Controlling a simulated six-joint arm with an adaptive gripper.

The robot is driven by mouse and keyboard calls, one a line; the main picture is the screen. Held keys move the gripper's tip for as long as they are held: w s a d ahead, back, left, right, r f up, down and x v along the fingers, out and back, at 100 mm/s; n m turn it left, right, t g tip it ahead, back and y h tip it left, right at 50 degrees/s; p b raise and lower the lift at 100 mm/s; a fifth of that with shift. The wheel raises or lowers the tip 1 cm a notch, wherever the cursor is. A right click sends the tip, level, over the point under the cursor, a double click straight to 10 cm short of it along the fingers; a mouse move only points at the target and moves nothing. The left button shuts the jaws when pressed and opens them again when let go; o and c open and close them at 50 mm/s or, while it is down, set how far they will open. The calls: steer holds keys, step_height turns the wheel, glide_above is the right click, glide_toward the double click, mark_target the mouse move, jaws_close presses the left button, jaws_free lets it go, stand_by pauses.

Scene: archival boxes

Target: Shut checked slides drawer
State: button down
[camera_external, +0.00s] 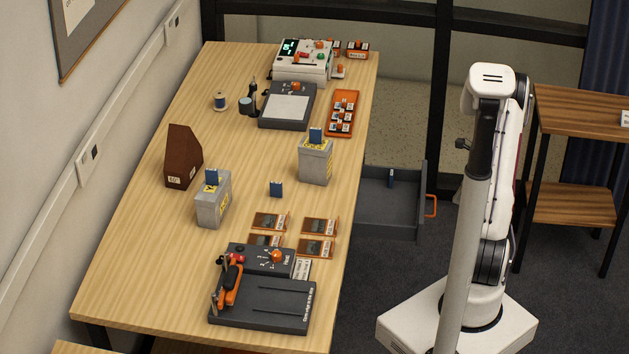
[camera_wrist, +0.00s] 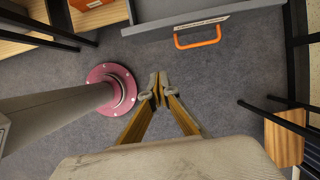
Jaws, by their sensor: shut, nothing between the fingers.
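The grey drawer (camera_external: 390,225) stands pulled out from the right side of the wooden table, with a small blue item (camera_external: 391,179) inside. Its orange handle (camera_external: 431,205) faces my arm. In the wrist view, the drawer front (camera_wrist: 210,16) is at the top, with a light label strip and the orange handle (camera_wrist: 197,37). My gripper (camera_wrist: 157,84) is shut and empty, below and left of the handle in that view and apart from it. In the external view my fingers cannot be clearly made out. The label text is unreadable.
The table (camera_external: 250,120) carries grey boxes with blue slides, slide frames, a brown wedge and devices. A wooden shelf unit (camera_external: 575,110) stands at the right. Grey carpet (camera_wrist: 230,95) is open between the drawer handle and my gripper in the wrist view.

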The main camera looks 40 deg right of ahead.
steer(key=shift+a+f, duration=0.1)
steer(key=w+a+f, duration=0.5)
steer(key=f, duration=0.4)
steer(key=shift+w+a, duration=0.15)
steer(key=shift+w, duration=0.05)
stand_by(0.5)
stand_by(0.3)
steer(key=w+a, duration=1.2)
steer(key=shift+w+a, duration=0.4)
steer(key=shift+s+d, duration=0.1)
